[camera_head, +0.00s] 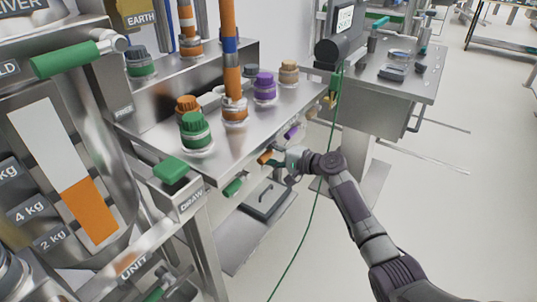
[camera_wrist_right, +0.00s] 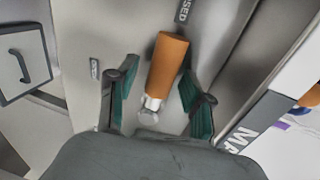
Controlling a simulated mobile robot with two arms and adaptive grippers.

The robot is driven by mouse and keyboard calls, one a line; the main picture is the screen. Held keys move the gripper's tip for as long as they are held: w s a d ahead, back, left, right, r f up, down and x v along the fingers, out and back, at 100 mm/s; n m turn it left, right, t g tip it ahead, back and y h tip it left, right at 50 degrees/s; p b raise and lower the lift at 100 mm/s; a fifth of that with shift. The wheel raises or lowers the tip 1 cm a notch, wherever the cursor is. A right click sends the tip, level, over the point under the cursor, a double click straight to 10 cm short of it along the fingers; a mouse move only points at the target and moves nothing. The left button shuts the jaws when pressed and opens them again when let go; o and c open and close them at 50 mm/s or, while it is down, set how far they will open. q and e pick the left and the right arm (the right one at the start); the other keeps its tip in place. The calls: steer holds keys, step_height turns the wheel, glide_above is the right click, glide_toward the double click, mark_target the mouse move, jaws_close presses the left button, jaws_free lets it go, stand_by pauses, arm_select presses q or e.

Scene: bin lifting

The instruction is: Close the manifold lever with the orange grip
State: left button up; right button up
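The manifold lever with the orange grip (camera_head: 265,158) sticks out below the front edge of the steel bench. In the right wrist view the orange grip (camera_wrist_right: 168,62) is a cylinder on a short metal stem. My right gripper (camera_head: 282,164) is at this lever. In the right wrist view my right gripper (camera_wrist_right: 158,92) is open, with one green-padded finger on each side of the grip and stem. Gaps show between the fingers and the grip. My left gripper is not in view.
A green-gripped lever (camera_head: 233,187) and a purple-gripped lever (camera_head: 292,131) flank the orange one under the bench edge (camera_head: 250,140). Coloured knobs, including a green knob (camera_head: 195,130), stand on top. A thin green cable (camera_head: 313,205) hangs near my right arm. Open floor lies to the right.

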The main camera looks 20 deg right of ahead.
steer(key=shift+s, duration=0.1)
steer(key=v, duration=1.2)
